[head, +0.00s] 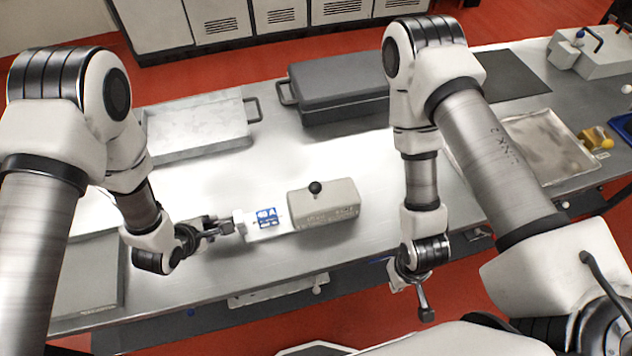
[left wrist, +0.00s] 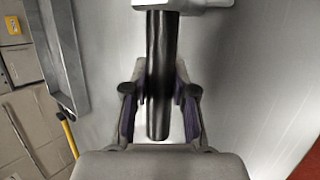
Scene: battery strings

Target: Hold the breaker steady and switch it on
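The breaker shows in the head view as a beige box (head: 328,207) with a black knob (head: 315,187) on top. A white block with a blue label (head: 267,220) adjoins its left end. My left gripper (head: 222,228) is at the left end of this white block. In the left wrist view a black bar (left wrist: 160,75) runs from a white part (left wrist: 185,4) down between the fingers of my left gripper (left wrist: 160,112). Gaps show on both sides of the bar. My right gripper (head: 424,298) points down near the table's front edge, apart from the breaker; its fingers are seen edge-on.
A metal tray (head: 545,148) and a yellow item (head: 597,138) lie to the right. The table around the breaker is clear.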

